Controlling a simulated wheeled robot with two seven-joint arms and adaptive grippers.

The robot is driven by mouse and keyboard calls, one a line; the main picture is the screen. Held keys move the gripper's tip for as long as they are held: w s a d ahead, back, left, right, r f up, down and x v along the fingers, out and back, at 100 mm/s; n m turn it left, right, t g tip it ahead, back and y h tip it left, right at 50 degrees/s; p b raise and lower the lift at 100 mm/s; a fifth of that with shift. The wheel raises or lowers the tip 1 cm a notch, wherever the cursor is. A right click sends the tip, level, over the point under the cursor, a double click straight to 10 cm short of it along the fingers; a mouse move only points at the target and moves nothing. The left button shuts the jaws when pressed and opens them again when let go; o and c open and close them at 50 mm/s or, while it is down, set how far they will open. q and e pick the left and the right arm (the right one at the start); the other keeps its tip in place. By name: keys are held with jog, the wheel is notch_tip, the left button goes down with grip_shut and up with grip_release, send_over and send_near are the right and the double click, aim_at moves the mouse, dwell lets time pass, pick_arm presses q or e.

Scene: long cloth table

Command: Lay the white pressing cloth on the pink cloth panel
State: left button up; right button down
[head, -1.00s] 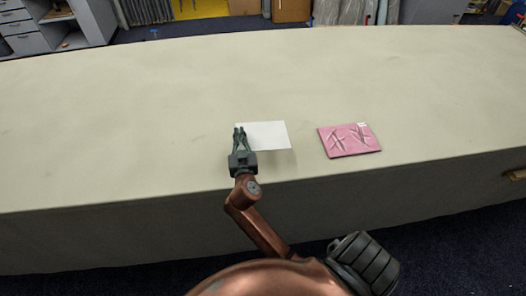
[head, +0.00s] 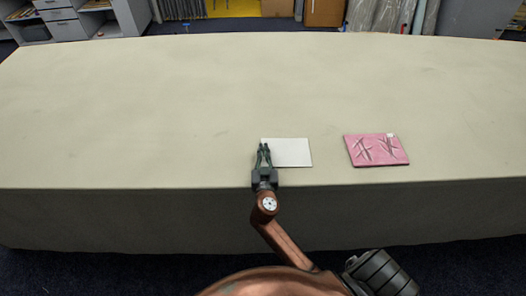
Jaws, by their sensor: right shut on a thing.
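The white pressing cloth (head: 290,153) is a flat white rectangle near the table's front edge in the head view. My right gripper (head: 264,148) is shut on its left edge. The pink cloth panel (head: 377,150) lies flat on the table to the right of the white cloth, with a gap of bare table between them. I cannot tell whether the white cloth touches the table. My left gripper is not in view.
The long pale cloth table (head: 180,110) is clear apart from these two cloths. Its front edge runs just below them. Shelves and boxes stand beyond the far edge.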

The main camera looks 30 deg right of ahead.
jog(key=c, duration=2.1)
grip_release()
